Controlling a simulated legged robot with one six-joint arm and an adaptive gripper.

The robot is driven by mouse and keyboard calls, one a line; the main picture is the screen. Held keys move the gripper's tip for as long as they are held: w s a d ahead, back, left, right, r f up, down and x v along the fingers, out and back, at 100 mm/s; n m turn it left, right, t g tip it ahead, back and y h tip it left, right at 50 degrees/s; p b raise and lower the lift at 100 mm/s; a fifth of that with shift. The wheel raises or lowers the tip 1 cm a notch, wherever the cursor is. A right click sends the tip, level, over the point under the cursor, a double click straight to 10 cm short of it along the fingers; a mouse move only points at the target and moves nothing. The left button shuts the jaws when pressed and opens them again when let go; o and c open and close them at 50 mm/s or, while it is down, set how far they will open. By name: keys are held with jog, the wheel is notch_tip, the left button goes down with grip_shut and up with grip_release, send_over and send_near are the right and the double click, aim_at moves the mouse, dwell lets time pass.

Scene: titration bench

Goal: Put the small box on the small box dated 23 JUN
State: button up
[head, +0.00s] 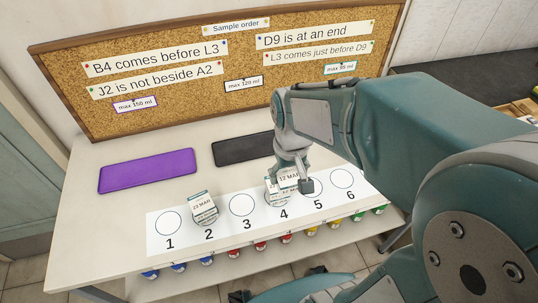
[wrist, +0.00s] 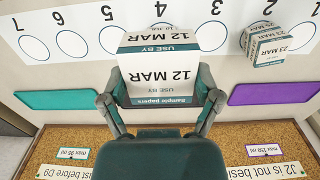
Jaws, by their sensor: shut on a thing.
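A small white box (wrist: 158,70) with teal bands reads 12 MAR. My gripper (wrist: 160,100) is shut on it, with a finger on each side. The head view shows this box (head: 289,179) in my gripper (head: 292,184) over circle 4. Another white surface with a partly readable date (head: 271,188) shows beside it; I cannot tell whether it is a separate box. A small box (head: 202,207) stands at circle 2 and reads 23 MAR; it also shows in the wrist view (wrist: 268,46). No 23 JUN date is readable.
A white strip (head: 205,243) with numbered circles runs along the bench front. Circles 1, 3, 5 and 6 look clear. A purple mat (head: 148,171) and a dark mat (head: 240,149) lie behind. A cork board (head: 190,60) with notes stands at the back.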

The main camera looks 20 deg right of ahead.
jog(key=w+f, duration=0.6)
jog(key=shift+w+f, duration=0.2)
jog(key=shift+w, duration=0.1)
jog(key=shift+w+a+f, duration=0.1)
jog(key=shift+w+f, duration=0.1)
jog(key=shift+f, duration=1.55)
jog(key=o, duration=0.9)
jog(key=shift+f, duration=0.1)
